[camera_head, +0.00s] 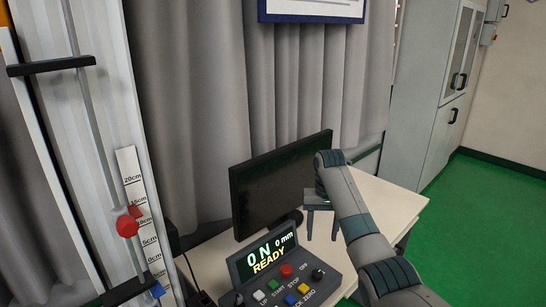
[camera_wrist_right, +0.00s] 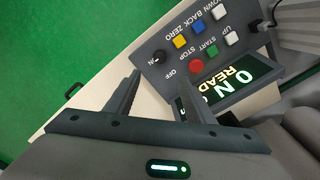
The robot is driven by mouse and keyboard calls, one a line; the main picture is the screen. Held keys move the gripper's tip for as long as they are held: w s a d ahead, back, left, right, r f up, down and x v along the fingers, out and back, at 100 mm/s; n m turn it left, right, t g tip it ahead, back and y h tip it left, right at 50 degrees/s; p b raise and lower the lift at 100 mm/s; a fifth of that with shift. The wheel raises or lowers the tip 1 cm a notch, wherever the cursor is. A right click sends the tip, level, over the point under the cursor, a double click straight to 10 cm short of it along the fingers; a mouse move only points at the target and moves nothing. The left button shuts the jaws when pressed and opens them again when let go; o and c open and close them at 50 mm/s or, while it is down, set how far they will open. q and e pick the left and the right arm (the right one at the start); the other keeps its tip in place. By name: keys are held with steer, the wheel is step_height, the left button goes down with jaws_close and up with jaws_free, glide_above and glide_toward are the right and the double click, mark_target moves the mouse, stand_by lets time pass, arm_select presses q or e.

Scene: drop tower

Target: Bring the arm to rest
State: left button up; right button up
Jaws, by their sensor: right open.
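My right arm (camera_head: 362,225) comes in from the lower right. Its gripper (camera_head: 321,232) hangs over the desk, fingers pointing down, right of the control box and in front of the monitor. In the right wrist view the two fingers (camera_wrist_right: 160,88) stand apart with nothing held between them. The control box (camera_head: 330,285) has a lit display (camera_head: 268,254) reading "0 N 0 mm READY" and several coloured buttons. In the wrist view the box (camera_wrist_right: 208,52) appears upside down beyond the fingers. My left gripper is not in view.
A dark monitor (camera_head: 275,185) stands on the pale desk (camera_head: 385,198). At the left is the drop tower (camera_head: 100,110) with a scale (camera_head: 136,190) and a red knob (camera_head: 127,226). A grey cabinet (camera_head: 425,90) stands behind right; the green floor (camera_head: 490,200) is clear.

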steer(key=s+f+n+t, duration=0.2)
steer(key=s+f, duration=1.9)
steer(key=f, duration=0.1)
steer(key=s+d+r+n+t, duration=0.1)
steer(key=s+r+n+t, duration=0.15)
steer(key=s, duration=2.85)
step_height(320, 180, down, 30)
steer(key=s+f+g+b, duration=0.1)
steer(key=g+b, duration=0.1)
steer(key=b, duration=0.1)
steer(key=s+d+f+g+b, duration=0.1)
steer(key=s+d+f, duration=0.2)
steer(key=s+f, duration=1.5)
steer(key=shift+f+b, duration=0.4)
steer(key=shift+f, duration=0.1)
